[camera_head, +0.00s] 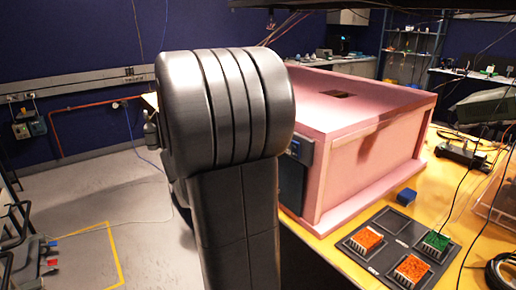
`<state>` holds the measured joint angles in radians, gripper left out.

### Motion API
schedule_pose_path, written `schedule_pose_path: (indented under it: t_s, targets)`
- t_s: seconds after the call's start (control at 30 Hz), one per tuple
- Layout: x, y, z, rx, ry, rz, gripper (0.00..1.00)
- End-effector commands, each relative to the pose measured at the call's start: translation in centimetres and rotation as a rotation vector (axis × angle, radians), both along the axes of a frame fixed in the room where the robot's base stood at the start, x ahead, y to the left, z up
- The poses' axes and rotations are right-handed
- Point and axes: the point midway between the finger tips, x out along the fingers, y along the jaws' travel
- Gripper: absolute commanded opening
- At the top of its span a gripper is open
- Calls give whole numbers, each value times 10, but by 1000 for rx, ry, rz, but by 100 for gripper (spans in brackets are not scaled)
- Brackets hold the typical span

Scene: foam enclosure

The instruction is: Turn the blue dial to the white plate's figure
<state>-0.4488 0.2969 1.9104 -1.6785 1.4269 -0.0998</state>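A dark panel (291,180) sits on the near-left face of the pink foam enclosure (372,155), partly hidden behind my arm. A small blue patch (295,147) shows near its top; it is too small to tell whether it is the blue dial. I cannot make out a white plate or any figure on it. My dark grey arm link fills the middle of the head view and covers part of the enclosure's front. My gripper is not in view.
The enclosure stands on a yellow table (345,262). To its front right lie a black tray (383,257) with orange and green pieces and a blue block (406,196). A coiled black cable (500,272) lies at the right edge. Open floor (105,200) is at left.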

Motion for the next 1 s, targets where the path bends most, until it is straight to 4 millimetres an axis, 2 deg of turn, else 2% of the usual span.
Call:
schedule_pose_path:
  t_s: [0.5, 0.53, 0.63, 1.0]
  targets:
    - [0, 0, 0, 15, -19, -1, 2]
    - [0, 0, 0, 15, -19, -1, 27]
    - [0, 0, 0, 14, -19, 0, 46]
    - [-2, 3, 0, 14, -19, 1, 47]
